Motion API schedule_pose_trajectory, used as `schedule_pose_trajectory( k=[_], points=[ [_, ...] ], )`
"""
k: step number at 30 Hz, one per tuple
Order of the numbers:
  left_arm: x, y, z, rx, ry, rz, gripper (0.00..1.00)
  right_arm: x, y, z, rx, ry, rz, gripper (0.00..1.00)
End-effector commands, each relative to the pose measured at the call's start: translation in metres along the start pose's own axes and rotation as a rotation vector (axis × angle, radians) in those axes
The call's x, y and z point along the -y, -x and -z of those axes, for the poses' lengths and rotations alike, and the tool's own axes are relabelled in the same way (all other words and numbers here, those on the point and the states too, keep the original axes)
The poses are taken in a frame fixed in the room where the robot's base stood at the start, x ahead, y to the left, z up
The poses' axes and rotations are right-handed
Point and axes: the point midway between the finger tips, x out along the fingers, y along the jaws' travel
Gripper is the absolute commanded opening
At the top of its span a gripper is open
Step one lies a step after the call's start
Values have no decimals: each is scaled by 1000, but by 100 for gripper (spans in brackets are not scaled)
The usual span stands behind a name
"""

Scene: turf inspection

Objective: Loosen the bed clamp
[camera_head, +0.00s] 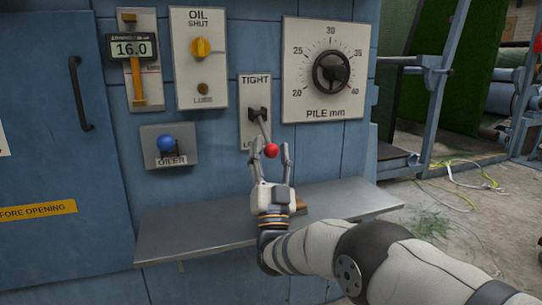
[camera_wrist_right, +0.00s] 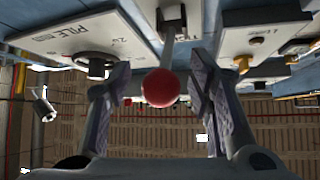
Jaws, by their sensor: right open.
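The bed clamp is a metal lever (camera_head: 263,128) with a red ball knob (camera_head: 271,151) on a pale plate (camera_head: 246,93) marked TIGHT at its top; the lettering at the bottom is partly hidden. The lever slants outward and down from its dark pivot. My right gripper (camera_head: 271,146) is open, with a finger on either side of the ball. In the right wrist view the red ball (camera_wrist_right: 160,88) sits between the open fingers, with a gap visible at each side. My left gripper is not in view.
A metal shelf (camera_head: 190,233) juts out below my right gripper. Beside the clamp are the PILE dial (camera_head: 331,72), the OIL knob (camera_head: 201,47), the blue-knobbed OILER (camera_head: 166,143) and a gauge (camera_head: 131,50) reading 16.0. A cabinet door handle (camera_head: 80,94) is at left.

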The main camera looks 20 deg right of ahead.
Motion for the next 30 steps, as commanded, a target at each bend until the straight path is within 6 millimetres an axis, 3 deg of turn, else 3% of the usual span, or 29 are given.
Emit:
schedule_pose_trajectory(
  k=[4,15,24,30],
  points=[
    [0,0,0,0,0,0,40,3,16,4,5,-1,-1,47],
    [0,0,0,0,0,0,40,29,71,51,17,-5,10,47],
    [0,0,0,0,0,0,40,34,92,77,3,0,3,47],
    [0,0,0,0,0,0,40,34,94,80,1,0,0,47]
  ],
)
